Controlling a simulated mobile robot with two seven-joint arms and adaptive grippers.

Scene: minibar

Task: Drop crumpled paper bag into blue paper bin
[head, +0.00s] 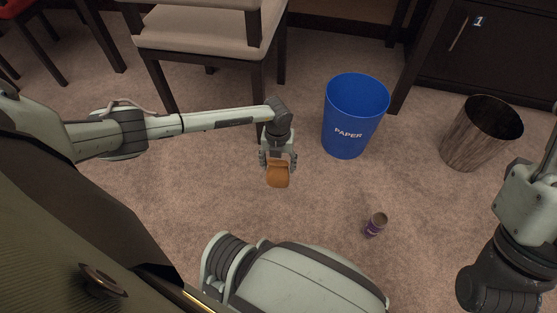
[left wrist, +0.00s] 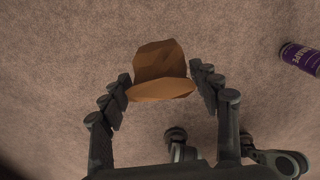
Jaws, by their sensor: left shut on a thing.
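The crumpled paper bag (head: 278,174) is brown-orange and hangs in my left gripper (head: 278,160), above the carpet. In the left wrist view the bag (left wrist: 160,66) sits between the fingers of my left gripper (left wrist: 160,88), which are shut on it. The blue paper bin (head: 352,118), marked PAPER, stands upright on the floor to the right of the left gripper and a little farther back. Its opening faces up, and the bag is outside it. My right arm shows at the right edge; its gripper is not in view.
A dark wooden bin (head: 478,135) stands at the right. A chair (head: 205,35) is behind my left arm. A dark cabinet (head: 490,50) is at the back right.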

